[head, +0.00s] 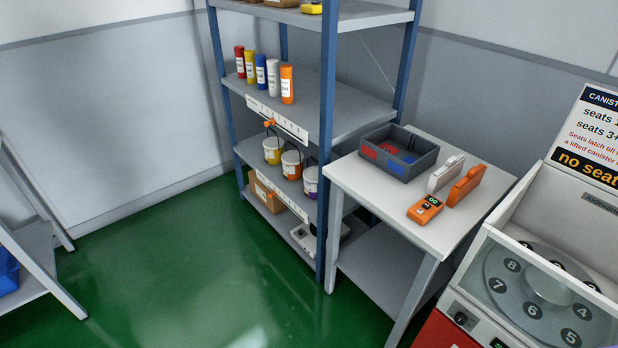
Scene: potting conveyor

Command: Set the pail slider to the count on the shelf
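Three white pails with dark handles stand in a row on the middle shelf of the blue-posted rack: one with a yellow label (272,151), one with an orange label (291,165), and one with a purple label (310,181), partly hidden by the rack post. A white scale strip (290,126) runs along the shelf edge above them. An orange slider knob (269,123) sits on the strip, left of its middle. The scale marks are too small to read. Neither of my grippers is in view.
Several coloured canisters (274,78) stand on the shelf above. A white table (390,205) at the right holds a grey bin (400,169) and an orange handheld device (425,208). A machine with a numbered carousel (500,286) stands right. Green floor (180,270) is clear before the rack.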

